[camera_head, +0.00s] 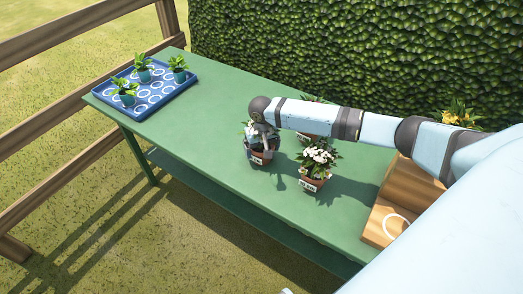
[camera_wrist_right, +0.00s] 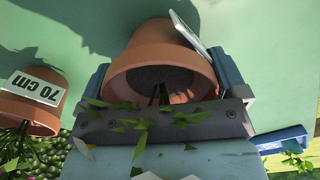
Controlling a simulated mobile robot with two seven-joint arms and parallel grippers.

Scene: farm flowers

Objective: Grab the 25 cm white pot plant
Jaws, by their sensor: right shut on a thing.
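My right gripper (camera_head: 262,138) is shut on a terracotta pot (camera_head: 258,156) near the middle of the green table (camera_head: 205,120). This pot's plant is mostly hidden by the gripper. In the right wrist view the held pot (camera_wrist_right: 150,45) sits between the two blue fingers, with green leaves near the palm and a white label seen edge-on, its text unreadable. Another terracotta pot with white flowers (camera_head: 318,160) stands just right of the held pot; its label is too small to read. My left gripper is not in view.
A pot behind my right arm (camera_head: 305,131) is partly hidden. A pot labelled 70 cm (camera_wrist_right: 32,100) shows in the wrist view. A blue tray (camera_head: 185,84) with three small plants stands at the far left. A wooden stepped stand (camera_head: 425,190) is at the right. The table's left middle is clear.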

